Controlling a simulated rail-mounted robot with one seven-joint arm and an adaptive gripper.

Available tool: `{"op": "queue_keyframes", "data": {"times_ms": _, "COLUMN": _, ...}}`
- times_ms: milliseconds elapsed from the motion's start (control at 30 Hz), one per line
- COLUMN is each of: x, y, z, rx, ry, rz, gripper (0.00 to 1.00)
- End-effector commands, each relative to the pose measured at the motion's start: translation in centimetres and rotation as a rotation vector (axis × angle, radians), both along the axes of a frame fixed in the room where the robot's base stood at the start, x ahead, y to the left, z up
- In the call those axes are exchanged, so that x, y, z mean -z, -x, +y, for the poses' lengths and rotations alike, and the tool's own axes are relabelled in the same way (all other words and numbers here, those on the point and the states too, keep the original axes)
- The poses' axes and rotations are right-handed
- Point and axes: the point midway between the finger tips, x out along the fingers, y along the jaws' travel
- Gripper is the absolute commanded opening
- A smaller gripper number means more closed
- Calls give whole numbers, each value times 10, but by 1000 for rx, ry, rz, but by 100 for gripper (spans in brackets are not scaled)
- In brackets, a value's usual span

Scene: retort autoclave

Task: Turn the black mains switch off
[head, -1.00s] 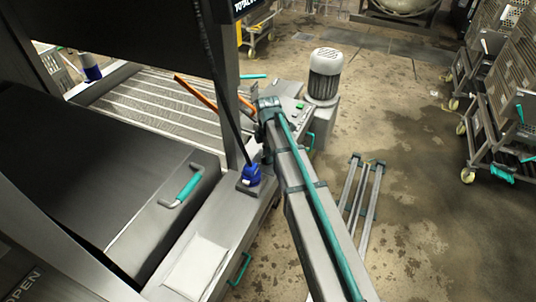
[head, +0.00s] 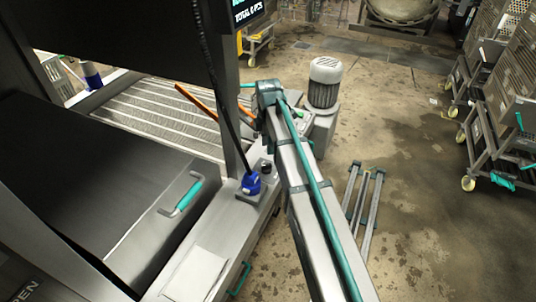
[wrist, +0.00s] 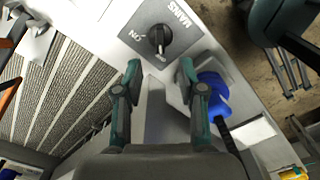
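The black mains switch (wrist: 159,38) is a round knob on a grey plate marked MAINS and ON, in the upper middle of the wrist view. It also shows small in the head view (head: 266,166), on the machine's side ledge just left of my arm. My gripper (wrist: 158,72) is open, its two teal fingers apart with nothing between them. The fingertips point toward the knob and appear short of it. The gripper is hidden behind my arm in the head view.
A blue connector (head: 250,183) with a black cable stands beside the switch; it is close to the right finger in the wrist view (wrist: 211,95). A steel post rises next to it. A grey motor (head: 325,83) stands beyond my arm.

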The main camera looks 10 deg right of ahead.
Motion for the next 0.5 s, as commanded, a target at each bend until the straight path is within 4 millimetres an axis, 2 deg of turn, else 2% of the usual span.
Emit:
{"op": "queue_keyframes", "data": {"times_ms": 33, "x": -8, "y": -1, "z": 0, "rx": 0, "ry": 0, "rz": -1, "gripper": 40}}
{"op": "queue_keyframes", "data": {"times_ms": 200, "x": -22, "y": 0, "z": 0, "rx": 0, "ry": 0, "rz": 0, "gripper": 40}}
{"op": "queue_keyframes", "data": {"times_ms": 500, "x": -25, "y": 0, "z": 0, "rx": 0, "ry": 0, "rz": 1, "gripper": 40}}
